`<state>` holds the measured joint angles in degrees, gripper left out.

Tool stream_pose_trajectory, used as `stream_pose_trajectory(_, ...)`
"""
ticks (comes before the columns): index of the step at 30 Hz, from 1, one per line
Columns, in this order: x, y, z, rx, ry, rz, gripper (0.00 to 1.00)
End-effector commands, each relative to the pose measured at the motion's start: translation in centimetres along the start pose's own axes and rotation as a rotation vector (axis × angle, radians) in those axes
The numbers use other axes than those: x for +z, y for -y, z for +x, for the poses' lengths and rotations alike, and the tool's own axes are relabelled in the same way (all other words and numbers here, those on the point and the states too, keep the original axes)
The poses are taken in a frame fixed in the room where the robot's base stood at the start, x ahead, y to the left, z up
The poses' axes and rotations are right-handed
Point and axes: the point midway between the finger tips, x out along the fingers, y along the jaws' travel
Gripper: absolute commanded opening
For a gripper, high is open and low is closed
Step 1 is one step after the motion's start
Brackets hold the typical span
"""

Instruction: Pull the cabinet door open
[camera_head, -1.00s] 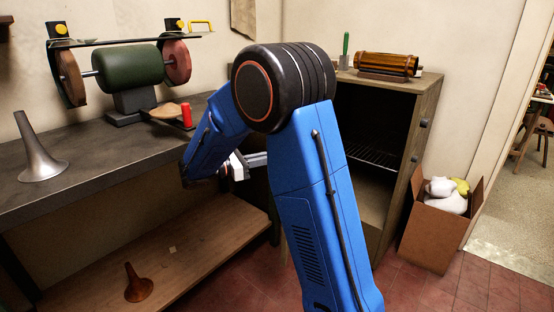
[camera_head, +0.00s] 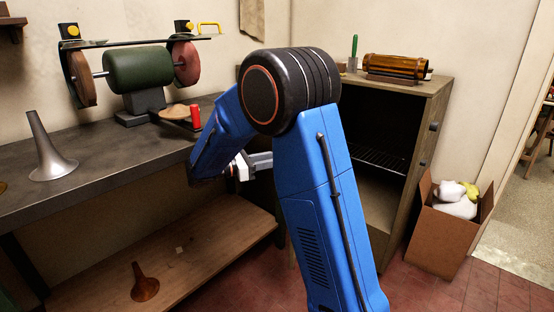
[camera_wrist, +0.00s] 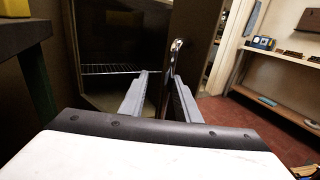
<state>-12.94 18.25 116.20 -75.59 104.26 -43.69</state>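The cabinet (camera_head: 432,110) stands at right in the head view with its dark front opening uncovered and a wire rack inside. The cabinet door (camera_wrist: 194,45) stands open in the wrist view, seen nearly edge-on. Its shiny vertical handle (camera_wrist: 174,58) shows between the fingers of my gripper (camera_wrist: 160,88), closer to the right finger. The fingers are apart, with a gap at the left; contact with the handle is unclear. In the head view my gripper (camera_head: 262,161) is partly hidden behind my blue arm, and the door is mostly hidden there.
A workbench (camera_head: 90,158) with a grinder (camera_head: 138,70) and a metal horn bell (camera_head: 48,155) is at left. A lower shelf (camera_head: 200,260) holds a brown bell (camera_head: 144,284). A cardboard box (camera_head: 440,238) stands right of the cabinet. Red floor shows in front.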

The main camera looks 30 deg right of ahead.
Motion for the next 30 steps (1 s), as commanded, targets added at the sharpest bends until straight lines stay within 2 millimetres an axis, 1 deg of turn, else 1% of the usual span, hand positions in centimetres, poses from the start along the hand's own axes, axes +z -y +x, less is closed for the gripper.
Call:
stream_pose_trajectory(4, 0.0, 0.0, -0.2, 0.0, 0.0, 0.0, 0.29)
stream_pose_trajectory(7, 0.0, 0.0, -1.1, 0.001, 0.0, 0.0, 0.29)
stream_pose_trajectory(15, -0.1, -0.1, -5.1, 0.002, 0.0, 0.0, 0.29)
stream_pose_trajectory(19, 0.0, -0.1, -6.6, 0.001, 0.0, 0.0, 0.29)
stream_pose_trajectory(24, 0.0, -0.1, -7.4, 0.0, 0.0, 0.0, 0.29)
stream_pose_trajectory(30, 0.0, -0.1, -7.5, -0.001, 0.0, 0.0, 0.29)
